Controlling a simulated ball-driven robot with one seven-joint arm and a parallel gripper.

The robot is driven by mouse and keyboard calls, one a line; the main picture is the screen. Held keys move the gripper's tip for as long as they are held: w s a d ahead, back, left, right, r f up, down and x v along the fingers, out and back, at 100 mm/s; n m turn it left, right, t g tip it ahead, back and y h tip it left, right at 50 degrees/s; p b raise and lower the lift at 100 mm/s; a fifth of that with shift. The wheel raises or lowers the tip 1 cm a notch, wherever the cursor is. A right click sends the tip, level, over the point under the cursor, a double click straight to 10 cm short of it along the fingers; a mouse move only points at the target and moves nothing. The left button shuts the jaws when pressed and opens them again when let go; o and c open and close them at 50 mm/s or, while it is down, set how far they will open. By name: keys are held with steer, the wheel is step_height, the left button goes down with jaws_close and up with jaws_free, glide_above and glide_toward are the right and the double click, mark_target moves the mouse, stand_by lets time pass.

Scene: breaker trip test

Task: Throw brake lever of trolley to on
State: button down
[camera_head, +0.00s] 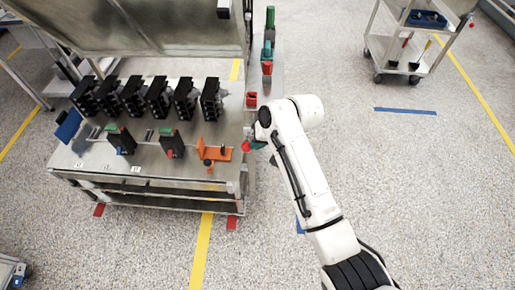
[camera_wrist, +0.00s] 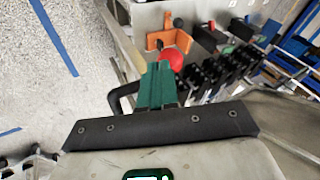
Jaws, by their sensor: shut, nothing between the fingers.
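A red ball knob (camera_head: 246,146) shows at the right edge of the metal bench (camera_head: 105,160), right beside my gripper (camera_head: 256,145). In the wrist view the red knob (camera_wrist: 171,57) sits just beyond the tips of my green fingers (camera_wrist: 158,72), which are shut with nothing between them. I cannot tell whether they touch it. The knob's stem is hidden, so I cannot tell for sure that it is the brake lever or how it is set. A wheeled trolley (camera_head: 427,66) stands at the upper right, away from my arm.
The bench holds a row of black breakers (camera_head: 158,98), two dark devices and an orange bracket (camera_head: 213,152) near the knob. A red bin (camera_head: 251,99) and other red and green items line the bench's right side. Open speckled floor (camera_head: 410,170) lies to the right.

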step_height(320, 180, down, 7)
steer(key=s+n+t+b, duration=0.1)
steer(key=n+t+b, duration=0.1)
steer(key=t+b, duration=0.4)
steer(key=shift+s+t+b, duration=0.2)
steer(key=shift+t+b, duration=0.15)
steer(key=shift+t, duration=0.15)
steer(key=shift+f, duration=0.1)
